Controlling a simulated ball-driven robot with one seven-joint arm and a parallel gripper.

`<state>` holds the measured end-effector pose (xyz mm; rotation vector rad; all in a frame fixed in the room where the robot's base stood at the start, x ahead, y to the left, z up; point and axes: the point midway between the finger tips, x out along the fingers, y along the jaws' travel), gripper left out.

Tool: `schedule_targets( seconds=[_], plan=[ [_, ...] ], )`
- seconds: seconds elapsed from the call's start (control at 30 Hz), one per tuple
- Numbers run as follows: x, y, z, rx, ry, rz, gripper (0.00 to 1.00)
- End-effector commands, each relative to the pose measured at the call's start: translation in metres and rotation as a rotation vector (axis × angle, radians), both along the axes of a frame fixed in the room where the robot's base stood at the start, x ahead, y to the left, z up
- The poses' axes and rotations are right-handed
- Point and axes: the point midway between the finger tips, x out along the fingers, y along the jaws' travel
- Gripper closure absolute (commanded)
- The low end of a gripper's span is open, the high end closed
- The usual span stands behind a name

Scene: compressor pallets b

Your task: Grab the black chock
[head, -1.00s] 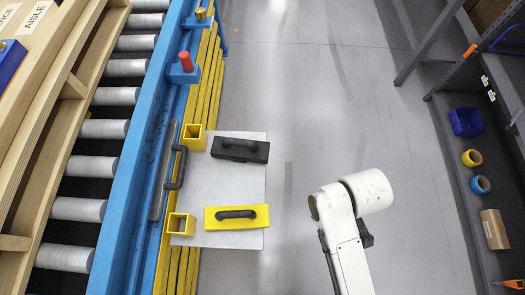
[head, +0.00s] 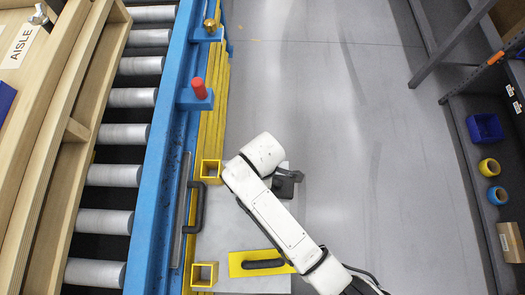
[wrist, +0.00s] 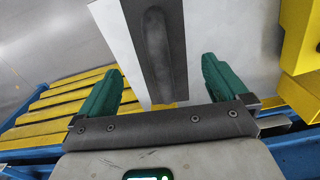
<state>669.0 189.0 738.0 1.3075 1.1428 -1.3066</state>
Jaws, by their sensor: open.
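The black chock (wrist: 172,20), a dark block with a rounded handle along its top, lies on a pale plate in the wrist view. My gripper (wrist: 158,72) has its two green fingers spread apart, one on each side of the chock's near end. Nothing is held between them. In the head view my white arm reaches over the chock's place and hides most of it. A dark piece shows beside the arm there; I cannot tell whether it is chock or gripper.
A yellow chock (head: 240,264) with a black handle lies nearer on the plate (head: 215,240). Two yellow square sockets (head: 204,275) and a blue rail (head: 160,200) with a red-topped peg (head: 199,88) stand to the left. Open floor (head: 380,170) lies to the right.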

Motion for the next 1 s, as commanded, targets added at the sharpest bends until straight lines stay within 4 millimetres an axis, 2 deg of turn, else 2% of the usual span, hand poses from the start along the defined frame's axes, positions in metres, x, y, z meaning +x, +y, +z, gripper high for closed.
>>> schedule_targets(
  seconds=[0.2,0.3,0.6,1.0],
  plan=[
    [-0.001,0.002,-0.032,-0.003,0.003,0.000,0.00],
    [-0.001,0.002,-0.041,-0.002,0.002,0.000,0.00],
    [0.000,0.002,-0.045,0.000,0.001,-0.001,0.00],
    [0.000,0.002,-0.045,0.000,0.001,-0.001,0.38]
  ],
)
